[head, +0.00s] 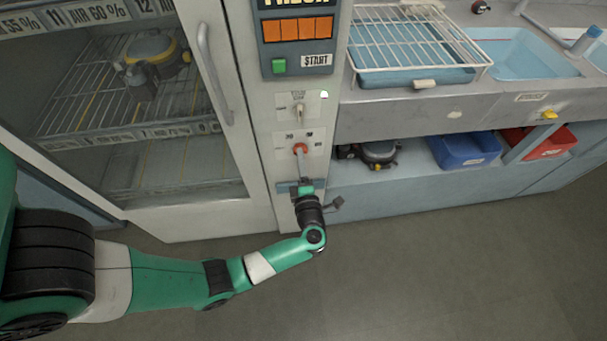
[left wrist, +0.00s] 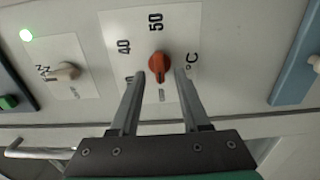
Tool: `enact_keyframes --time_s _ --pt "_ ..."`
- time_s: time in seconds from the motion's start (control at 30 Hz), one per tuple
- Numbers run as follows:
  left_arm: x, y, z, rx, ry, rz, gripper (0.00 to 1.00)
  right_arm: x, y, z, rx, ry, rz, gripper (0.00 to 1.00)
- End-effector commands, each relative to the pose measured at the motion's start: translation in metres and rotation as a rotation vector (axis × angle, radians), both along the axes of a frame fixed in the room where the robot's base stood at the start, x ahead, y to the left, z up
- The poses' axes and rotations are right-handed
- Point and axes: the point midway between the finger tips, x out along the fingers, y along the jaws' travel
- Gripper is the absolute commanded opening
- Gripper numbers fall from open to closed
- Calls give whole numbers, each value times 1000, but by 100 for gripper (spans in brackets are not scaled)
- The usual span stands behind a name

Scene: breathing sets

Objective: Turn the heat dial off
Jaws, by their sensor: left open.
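The heat dial (head: 300,148) is a small red knob on a white plate on the narrow panel beside the glass-door cabinet. In the left wrist view the red dial (left wrist: 159,64) sits among the marks 40, 50 and °C. Its ridge runs roughly toward the 50, but I cannot tell its exact setting. My left gripper (head: 301,164) reaches up to the panel and is open. In the left wrist view its two fingers (left wrist: 159,77) lie on either side of the dial, with a gap showing; contact is not visible. My right gripper is not in view.
Higher up is a green START button (head: 279,66). The cabinet door handle (head: 214,75) stands out at the left. A sink counter (head: 440,110) is at the right; the floor below is clear.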

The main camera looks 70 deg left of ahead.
Motion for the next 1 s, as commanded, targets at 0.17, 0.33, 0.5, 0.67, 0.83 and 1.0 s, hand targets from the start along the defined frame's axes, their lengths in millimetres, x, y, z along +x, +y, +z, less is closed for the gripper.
enact_keyframes --time_s 0.17,0.33,0.5,0.67,0.83,1.0 --pt "-11 -44 4 0 3 -8 46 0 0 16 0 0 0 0" --pt "-21 -75 2 0 1 -6 46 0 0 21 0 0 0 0" --pt "-26 -88 1 0 0 -1 46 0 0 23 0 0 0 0" --pt "-26 -88 0 0 0 0 46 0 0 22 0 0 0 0" --pt "-26 -88 0 0 0 0 46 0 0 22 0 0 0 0" --pt "-26 -88 0 0 0 0 46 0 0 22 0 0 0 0"
